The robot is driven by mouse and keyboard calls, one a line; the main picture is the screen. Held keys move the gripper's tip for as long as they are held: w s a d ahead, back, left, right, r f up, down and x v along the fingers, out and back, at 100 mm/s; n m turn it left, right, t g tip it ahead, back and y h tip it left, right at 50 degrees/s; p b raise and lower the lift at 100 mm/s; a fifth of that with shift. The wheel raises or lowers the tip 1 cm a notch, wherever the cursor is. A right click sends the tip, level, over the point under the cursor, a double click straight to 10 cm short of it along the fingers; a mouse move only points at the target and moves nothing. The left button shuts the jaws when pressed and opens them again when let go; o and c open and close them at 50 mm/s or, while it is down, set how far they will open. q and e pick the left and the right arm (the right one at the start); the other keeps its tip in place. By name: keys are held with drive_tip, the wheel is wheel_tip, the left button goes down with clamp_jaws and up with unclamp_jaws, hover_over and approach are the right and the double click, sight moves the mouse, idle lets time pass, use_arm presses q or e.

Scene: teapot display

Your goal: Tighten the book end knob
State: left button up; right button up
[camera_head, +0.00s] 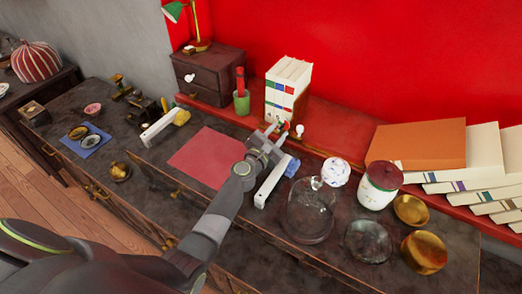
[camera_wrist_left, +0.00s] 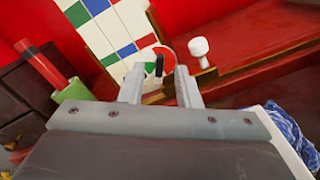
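A row of white books (camera_head: 289,75) with blue, red and green spine marks stands upright on the red shelf. The books also show in the left wrist view (camera_wrist_left: 128,22). My left gripper (camera_head: 277,127) is at the foot of the books, its two fingers apart. In the left wrist view, a round red piece (camera_wrist_left: 169,58) and a small black upright piece (camera_wrist_left: 159,66) show at the fingertips (camera_wrist_left: 157,72). I cannot tell whether either is the book end knob, or whether a finger touches them. A white knob (camera_wrist_left: 200,47) is just right of the fingers. My right gripper is not in view.
A green cup (camera_head: 241,102) with a red stick is left of the books. A red mat (camera_head: 205,158) lies on the left, with clear space.

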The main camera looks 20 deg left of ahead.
use_arm(q)
drive_tip(key=s+a, duration=0.1)
drive_tip(key=s, duration=0.4)
drive_tip(key=s+a, duration=0.1)
drive_tip(key=s, duration=0.4)
drive_tip(key=s+a+p, duration=0.1)
drive_tip(key=s, duration=0.5)
drive_tip(key=shift+a, duration=0.1)
